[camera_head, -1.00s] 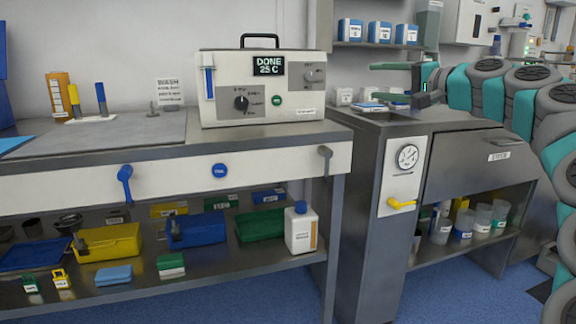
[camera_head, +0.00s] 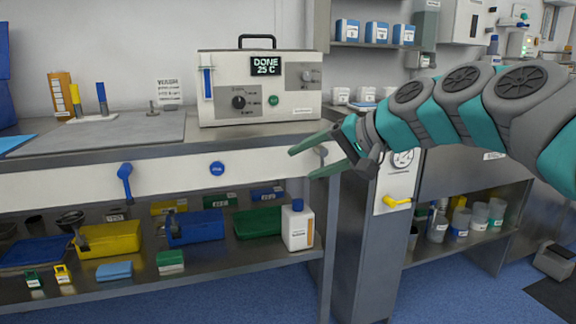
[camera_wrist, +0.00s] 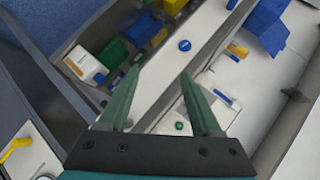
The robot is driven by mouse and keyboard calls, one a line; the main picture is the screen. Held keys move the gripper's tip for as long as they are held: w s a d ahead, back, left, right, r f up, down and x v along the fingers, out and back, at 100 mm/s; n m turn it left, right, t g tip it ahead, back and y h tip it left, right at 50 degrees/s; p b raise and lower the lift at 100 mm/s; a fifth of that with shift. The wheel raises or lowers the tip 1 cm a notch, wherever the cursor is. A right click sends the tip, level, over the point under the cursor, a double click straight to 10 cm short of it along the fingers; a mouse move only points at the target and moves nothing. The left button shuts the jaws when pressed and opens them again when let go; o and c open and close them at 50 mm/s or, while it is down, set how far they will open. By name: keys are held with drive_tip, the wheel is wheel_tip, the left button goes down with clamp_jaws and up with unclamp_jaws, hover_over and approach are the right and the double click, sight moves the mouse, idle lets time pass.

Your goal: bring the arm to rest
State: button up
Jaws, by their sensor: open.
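My gripper (camera_head: 303,162) is open and empty in the head view. Its two green fingers point left, in front of the right end of the bench's white front panel (camera_head: 75,185). In the wrist view my gripper (camera_wrist: 155,85) shows both fingers spread, with nothing between them but the bench behind. My grey and teal arm (camera_head: 450,105) reaches in from the right, in front of the grey cabinet. It hides part of the cabinet's top and upper front.
A white device (camera_head: 262,88) reading "DONE 25 C" stands on the bench. A white bottle with a blue cap (camera_head: 298,227) and several bins sit on the lower shelf. A yellow lever (camera_head: 398,202) sticks out below the cabinet's gauge. Blue floor lies clear in front.

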drive_tip(key=s+a+f+n+g+h, duration=0.1)
drive_tip(key=s+a+f+g+h, duration=0.15)
drive_tip(key=s+f, duration=0.6)
drive_tip(key=s+d+f+g+h, duration=0.2)
drive_tip(key=s+d+f, duration=0.2)
drive_tip(key=s+f, duration=0.3)
drive_tip(key=s+d+f+n+g+h, duration=0.1)
drive_tip(key=s+d+f, duration=0.3)
drive_tip(key=s+f, duration=0.4)
drive_tip(key=s+d+f+g+h, duration=0.3)
drive_tip(key=s+f, duration=0.4)
drive_tip(key=s, duration=0.4)
drive_tip(key=shift+s+d+f+h+p, duration=0.15)
drive_tip(key=shift+s+d+h+p, duration=0.3)
drive_tip(key=shift+d, duration=0.65)
drive_tip(key=shift+w, duration=0.1)
